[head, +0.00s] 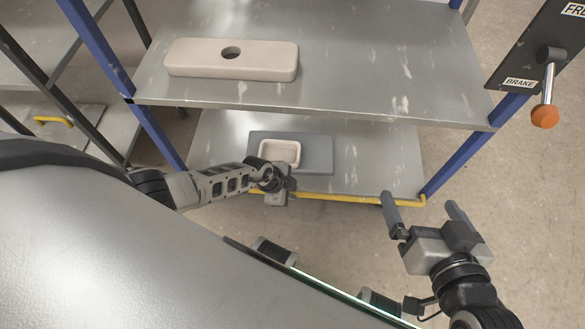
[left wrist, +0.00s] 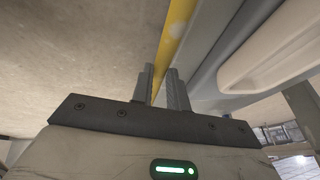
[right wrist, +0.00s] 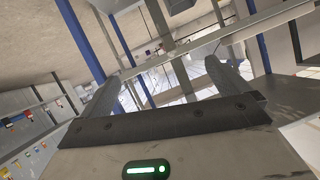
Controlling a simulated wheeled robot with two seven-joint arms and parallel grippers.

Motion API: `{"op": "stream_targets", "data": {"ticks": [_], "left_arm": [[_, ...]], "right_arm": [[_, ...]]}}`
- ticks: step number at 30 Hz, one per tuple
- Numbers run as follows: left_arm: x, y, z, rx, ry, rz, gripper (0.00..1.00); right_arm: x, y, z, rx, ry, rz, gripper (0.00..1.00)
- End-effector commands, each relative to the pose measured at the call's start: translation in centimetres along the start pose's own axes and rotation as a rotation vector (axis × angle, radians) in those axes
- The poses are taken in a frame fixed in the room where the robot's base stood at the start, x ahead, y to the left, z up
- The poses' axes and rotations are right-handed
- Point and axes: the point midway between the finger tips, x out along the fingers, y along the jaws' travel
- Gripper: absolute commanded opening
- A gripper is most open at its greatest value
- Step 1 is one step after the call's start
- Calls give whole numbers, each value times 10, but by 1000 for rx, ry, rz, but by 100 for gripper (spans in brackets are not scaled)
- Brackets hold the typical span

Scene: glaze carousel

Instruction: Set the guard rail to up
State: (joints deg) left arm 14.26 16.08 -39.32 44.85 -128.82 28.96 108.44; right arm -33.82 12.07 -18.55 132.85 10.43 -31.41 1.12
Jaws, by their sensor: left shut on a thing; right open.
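The guard rail (head: 340,198) is a yellow bar along the front edge of the lower shelf, with a bent end at the right by the blue post. My left gripper (head: 279,192) is at the rail's left part. In the left wrist view the rail (left wrist: 174,45) runs between the two fingers (left wrist: 161,85), which are shut on it. The gripper hides part of the rail in the head view. My right gripper (head: 421,204) is open and empty, in front of the rail's right end. It also shows open in the right wrist view (right wrist: 166,80).
A beige dish (head: 280,152) sits on a grey-blue block (head: 319,155) on the lower shelf (head: 385,160), behind the left gripper. A slab with a hole (head: 190,57) lies on the upper shelf (head: 350,65). A brake lever (head: 545,115) with an orange knob is at right.

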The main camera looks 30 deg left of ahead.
Motion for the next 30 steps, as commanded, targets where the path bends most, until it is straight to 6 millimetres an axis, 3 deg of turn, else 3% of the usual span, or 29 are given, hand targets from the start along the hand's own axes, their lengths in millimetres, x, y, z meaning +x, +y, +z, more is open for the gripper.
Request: {"op": "stream_targets", "data": {"ticks": [1,2,3,14,16,23,30], "left_arm": [[-2,-2,-1,-1,2,-1,0],[-2,-2,-1,-1,2,0,21],[-2,-2,-2,0,2,0,25],[-8,-1,-2,1,0,2,25],[-17,-1,-2,1,-1,2,25],[-67,-3,-4,1,-1,2,25],[-107,-2,-4,1,0,1,25]], "right_arm": [[-1,0,-2,0,1,0,100],[-1,0,-2,0,1,0,100],[-1,0,-2,0,1,0,100],[-3,-1,-6,0,-3,0,100],[-5,-1,-8,-1,-24,4,100],[-4,14,20,33,-249,61,100],[-39,13,-28,12,-151,111,100]]}}
